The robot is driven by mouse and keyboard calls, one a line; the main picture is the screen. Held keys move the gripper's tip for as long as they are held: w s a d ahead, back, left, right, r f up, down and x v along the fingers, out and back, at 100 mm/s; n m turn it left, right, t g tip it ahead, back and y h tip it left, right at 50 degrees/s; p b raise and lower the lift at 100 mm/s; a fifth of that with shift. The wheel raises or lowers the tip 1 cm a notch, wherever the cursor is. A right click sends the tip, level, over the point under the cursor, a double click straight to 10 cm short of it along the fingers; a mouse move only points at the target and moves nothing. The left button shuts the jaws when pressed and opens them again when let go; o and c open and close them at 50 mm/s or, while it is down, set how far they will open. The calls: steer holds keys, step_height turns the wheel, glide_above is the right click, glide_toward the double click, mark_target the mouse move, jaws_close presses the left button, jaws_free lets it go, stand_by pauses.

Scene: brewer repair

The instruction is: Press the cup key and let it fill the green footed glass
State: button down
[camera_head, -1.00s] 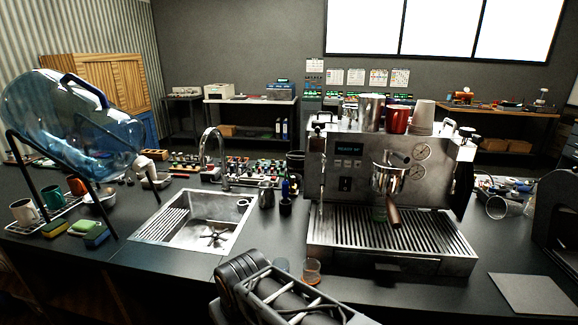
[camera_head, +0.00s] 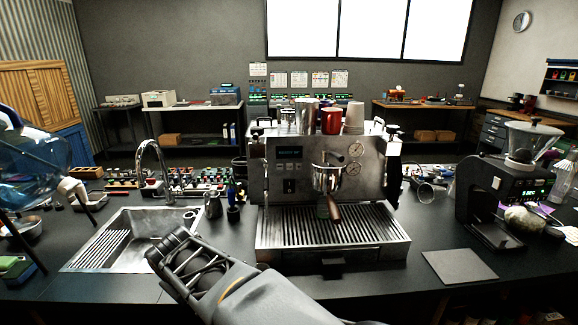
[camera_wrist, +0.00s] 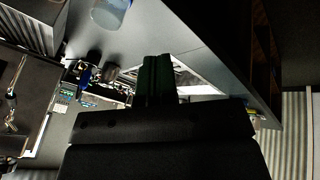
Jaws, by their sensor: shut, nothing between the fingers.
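The espresso machine (camera_head: 373,190) stands on the counter right of the sink. Its dark display (camera_head: 289,151) sits above a few small keys (camera_head: 287,167); I cannot tell which is the cup key. My arm reaches across the front of the counter, left of and apart from the machine. My gripper (camera_wrist: 157,66) is shut and empty in the wrist view; its fingertips are unclear in the head view.
The sink (camera_head: 128,238) lies left of the machine. Cups, including a red one (camera_head: 331,121), stand on the machine. A grinder (camera_head: 508,190) and a flat mat (camera_head: 459,266) are at right. A bluish glass (camera_wrist: 110,13) shows in the wrist view.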

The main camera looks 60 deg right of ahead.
mark_target(289, 167)
steer(key=s+d+r+g+h+p, duration=0.1)
steer(key=d+r+h, duration=0.1)
steer(key=d, duration=0.9)
steer(key=s+d+r+n+g+h+p, duration=0.1)
steer(key=d+r+h, duration=0.2)
steer(key=d, duration=0.9)
steer(key=s+d+r+g+h+p, duration=0.1)
steer(key=d+r+h, duration=0.2)
steer(key=d, duration=0.9)
step_height(289, 167, up, 2)
steer(key=shift+r+n+g, duration=0.15)
steer(key=shift+n+g, duration=0.15)
steer(key=shift+d+p, duration=0.1)
steer(key=shift+p, duration=0.2)
steer(key=w+d+p, duration=0.4)
steer(key=w+d, duration=0.1)
steer(key=d, duration=0.2)
steer(key=shift+w+d, duration=0.1)
steer(key=shift+w+d+p, duration=0.15)
steer(key=shift+d+p, duration=0.1)
steer(key=shift+p, duration=0.05)
